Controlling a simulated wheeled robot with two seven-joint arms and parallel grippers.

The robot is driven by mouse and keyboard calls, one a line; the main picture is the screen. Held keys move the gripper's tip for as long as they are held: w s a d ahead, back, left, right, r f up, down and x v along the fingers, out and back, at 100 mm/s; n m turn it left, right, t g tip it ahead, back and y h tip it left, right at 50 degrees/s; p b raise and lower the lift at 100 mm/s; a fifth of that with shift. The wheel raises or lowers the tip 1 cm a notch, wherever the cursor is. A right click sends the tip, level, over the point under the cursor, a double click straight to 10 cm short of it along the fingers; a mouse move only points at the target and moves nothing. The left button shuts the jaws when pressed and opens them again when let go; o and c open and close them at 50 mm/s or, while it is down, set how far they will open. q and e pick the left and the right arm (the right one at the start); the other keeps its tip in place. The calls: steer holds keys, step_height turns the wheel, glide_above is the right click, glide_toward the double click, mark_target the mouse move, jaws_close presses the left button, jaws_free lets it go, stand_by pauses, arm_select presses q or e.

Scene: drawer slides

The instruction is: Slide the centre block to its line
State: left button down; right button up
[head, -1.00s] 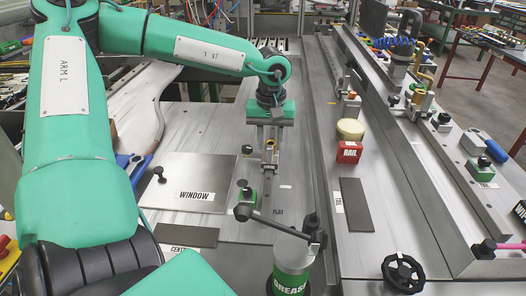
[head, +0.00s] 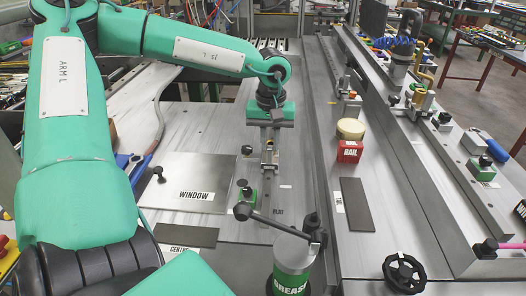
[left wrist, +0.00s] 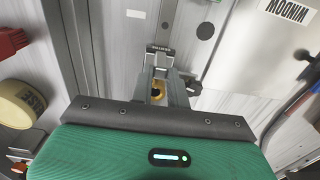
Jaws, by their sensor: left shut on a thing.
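My left gripper (head: 269,158) points down over the narrow central rail in the head view. Its fingers are shut on a small metal block with a brass-coloured part (head: 269,146), which I take to be the centre block. In the left wrist view, the fingers (left wrist: 164,90) close around this block, and its brass part (left wrist: 156,93) shows between them. A small dark label (left wrist: 159,47) lies just beyond the fingertips, too small to read surely. The block's line cannot be made out. My right gripper is out of view.
A grey WINDOW plate (head: 192,180) lies to the left. A red RAIL block (head: 349,152) and a yellow round piece (head: 350,128) sit to the right. A GREASE can (head: 292,270) stands in front.

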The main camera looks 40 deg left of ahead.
arm_select(q)
steer(key=shift+s+d+b, duration=0.55)
steer(key=shift+s+d, duration=0.7)
steer(key=shift+s, duration=0.25)
steer(key=shift+s+d+b, duration=0.5)
steer(key=shift+s+d, duration=0.7)
steer(key=shift+s, duration=0.25)
steer(key=c, duration=1.5)
jaws_free()
step_height(320, 180, up, 6)
steer(key=p, duration=0.3)
